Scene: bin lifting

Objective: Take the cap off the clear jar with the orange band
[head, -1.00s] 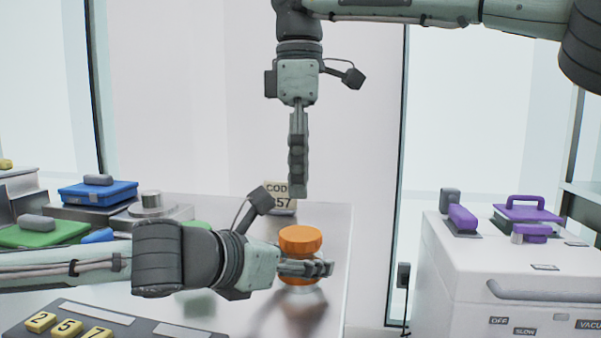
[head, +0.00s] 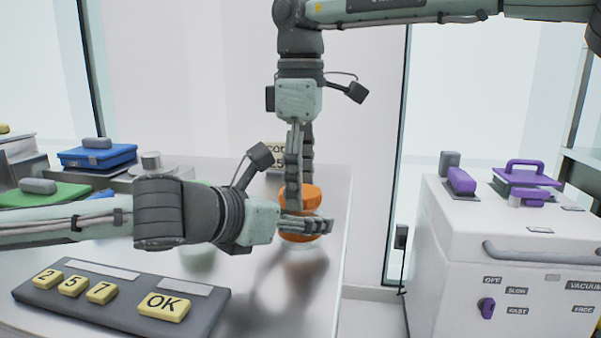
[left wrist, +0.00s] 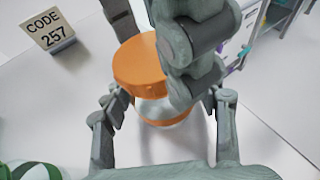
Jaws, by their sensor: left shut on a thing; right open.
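The clear jar (left wrist: 165,112) with the orange band (head: 299,238) stands upright on the metal table, its orange cap (head: 316,203) still on top. The cap also shows in the left wrist view (left wrist: 138,65). My left gripper (head: 318,226) is shut on the jar's body below the cap, with one finger on each side in the left wrist view (left wrist: 162,106). My right gripper (head: 299,190) points down from above, open, with its fingers apart at the cap. One finger is in front of the cap and hides part of it; whether they touch is unclear.
A keypad (head: 215,307) with yellow keys lies at the front left. A "CODE 257" sign (left wrist: 47,30) stands behind the jar. Blue (head: 98,156) and green (head: 45,195) lidded items sit at the left. A white vacuum machine (head: 455,235) stands right of the table.

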